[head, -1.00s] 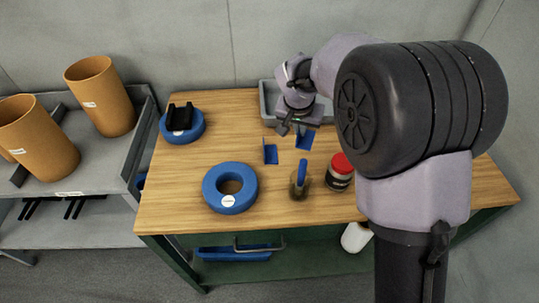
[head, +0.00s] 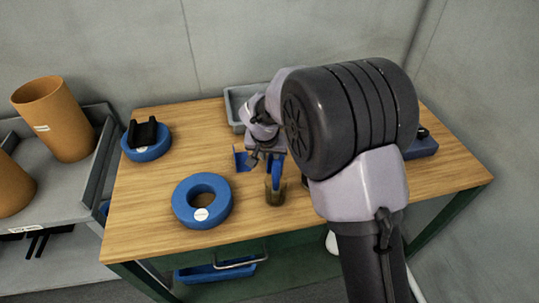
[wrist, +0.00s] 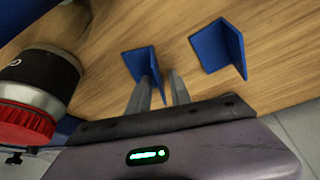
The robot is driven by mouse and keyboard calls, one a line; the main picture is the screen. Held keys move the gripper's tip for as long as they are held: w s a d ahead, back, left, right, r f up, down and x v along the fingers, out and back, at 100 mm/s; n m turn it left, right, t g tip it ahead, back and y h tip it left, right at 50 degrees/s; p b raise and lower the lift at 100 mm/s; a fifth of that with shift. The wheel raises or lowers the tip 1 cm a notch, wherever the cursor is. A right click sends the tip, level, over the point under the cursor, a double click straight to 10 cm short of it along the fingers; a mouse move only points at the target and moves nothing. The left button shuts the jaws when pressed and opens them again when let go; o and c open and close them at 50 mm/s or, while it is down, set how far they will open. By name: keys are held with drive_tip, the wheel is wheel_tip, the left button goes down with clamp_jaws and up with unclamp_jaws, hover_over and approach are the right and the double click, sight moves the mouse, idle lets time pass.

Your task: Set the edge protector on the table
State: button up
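Two blue L-shaped angle pieces, which look like edge protectors, are at the wooden table (head: 150,215). The left one (head: 241,159) stands on the wood and also shows at right in the wrist view (wrist: 220,47). The other (wrist: 142,64) is directly at my fingers, with its upright flange between them. In the head view it is partly hidden at my gripper (head: 268,157). My gripper, also in the wrist view (wrist: 162,84), points down low over the table. Its fingers look apart, with a small gap beside the flange. Contact with the table is unclear.
A blue ring (head: 185,214) lies at front left; another (head: 146,153) holds a black cradle. A small jar (head: 275,196) stands just in front of my gripper. A red-lidded jar (wrist: 40,85) is close beside it. A grey tray (head: 233,108) is behind; a blue box (head: 422,147) is right.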

drive_tip(key=d+p+v, duration=0.1)
drive_tip(key=p+v, duration=0.3)
drive_tip(key=v, duration=0.8)
drive_tip(key=s+d+r+m, duration=0.1)
drive_tip(key=s+d+r, duration=0.5)
drive_tip(key=d+r, duration=0.15)
drive_tip(key=s+d+r+m+y, duration=0.1)
drive_tip(key=s+d+r, duration=0.1)
drive_tip(key=s, duration=0.8)
drive_tip(key=s+d+r+m+t+y, duration=0.1)
drive_tip(key=s+d, duration=0.3)
drive_tip(key=s, duration=0.7)
drive_tip(key=shift+s+r+y, duration=0.15)
drive_tip(key=shift+r+y, duration=0.15)
drive_tip(key=shift+r, duration=0.5)
